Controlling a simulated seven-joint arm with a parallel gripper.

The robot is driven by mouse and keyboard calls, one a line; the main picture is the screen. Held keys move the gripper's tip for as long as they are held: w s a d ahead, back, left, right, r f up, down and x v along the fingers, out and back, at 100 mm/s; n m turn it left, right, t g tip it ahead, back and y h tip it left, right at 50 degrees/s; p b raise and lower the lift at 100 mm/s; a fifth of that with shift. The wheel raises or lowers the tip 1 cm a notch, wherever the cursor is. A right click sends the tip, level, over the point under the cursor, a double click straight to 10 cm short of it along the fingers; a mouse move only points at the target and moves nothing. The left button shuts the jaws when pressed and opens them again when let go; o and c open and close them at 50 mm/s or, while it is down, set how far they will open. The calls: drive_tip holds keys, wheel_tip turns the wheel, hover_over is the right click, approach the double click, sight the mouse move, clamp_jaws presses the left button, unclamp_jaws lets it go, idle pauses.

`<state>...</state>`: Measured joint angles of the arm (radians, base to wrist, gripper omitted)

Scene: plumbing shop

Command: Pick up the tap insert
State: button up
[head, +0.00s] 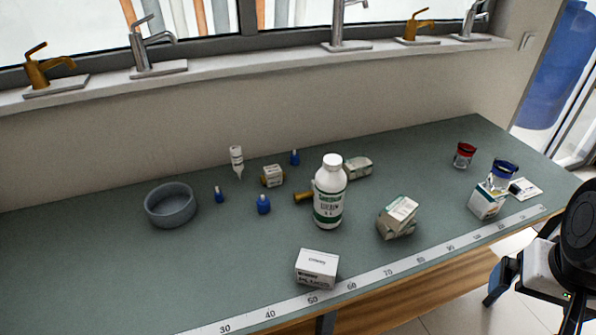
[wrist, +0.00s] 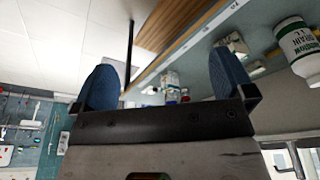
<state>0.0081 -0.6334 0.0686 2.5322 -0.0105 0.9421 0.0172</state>
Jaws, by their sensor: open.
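A small brass piece (head: 303,197), which looks like the tap insert, lies on the green worktop just left of a white bottle (head: 329,195). The bottle seems to hide its right end. A second brass-coloured bit (head: 264,181) shows at a small white box (head: 273,174); I cannot tell whether it is a separate insert. My gripper (wrist: 166,85) shows in the wrist view with its two blue-padded fingers wide apart and nothing between them. It is off the worktop's front edge, far from the brass piece. The brass piece cannot be made out in the wrist view.
A grey bowl (head: 171,205) stands at left. Cartons (head: 317,268) stand in front and right of the bottle. A measuring strip (head: 375,274) runs along the front edge. The left worktop is clear.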

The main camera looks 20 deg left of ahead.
drive_tip(key=shift+c, duration=0.2)
idle(0.3)
drive_tip(key=c, duration=0.5)
